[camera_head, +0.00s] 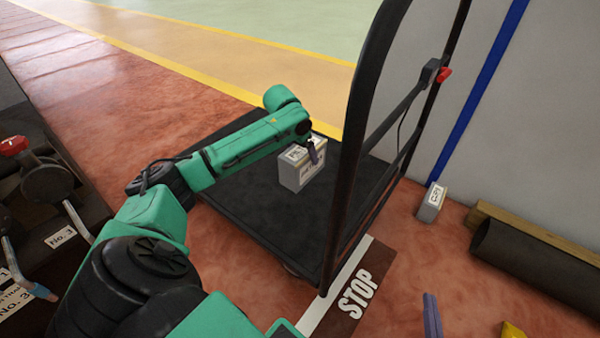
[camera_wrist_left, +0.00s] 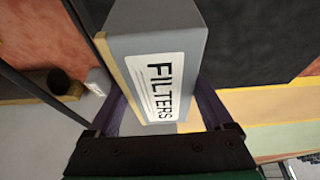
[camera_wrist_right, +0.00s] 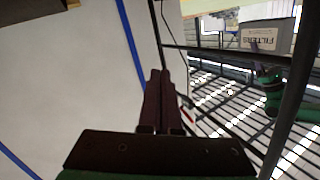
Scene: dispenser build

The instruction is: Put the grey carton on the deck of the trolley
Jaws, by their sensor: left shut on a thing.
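The grey carton (camera_head: 298,175), with a white FILTERS label (camera_wrist_left: 160,87), is over the deck of the trolley (camera_head: 255,215), near its middle. My left gripper (camera_head: 316,152) is shut on it, one finger on each side in the left wrist view (camera_wrist_left: 165,105). The carton looks upright and on or just above the deck; I cannot tell whether its underside touches. It also shows at the upper right of the right wrist view (camera_wrist_right: 268,35). My right gripper (camera_wrist_right: 160,75) is shut and empty, away from the carton.
The trolley's black tubular handle (camera_head: 350,130) rises right of the carton. A small grey-white box (camera_head: 431,203) stands on the floor by the wall, near a dark pipe (camera_head: 530,258) and a wooden beam (camera_head: 540,230). A bench with levers (camera_head: 45,180) is at left. Deck around the carton is clear.

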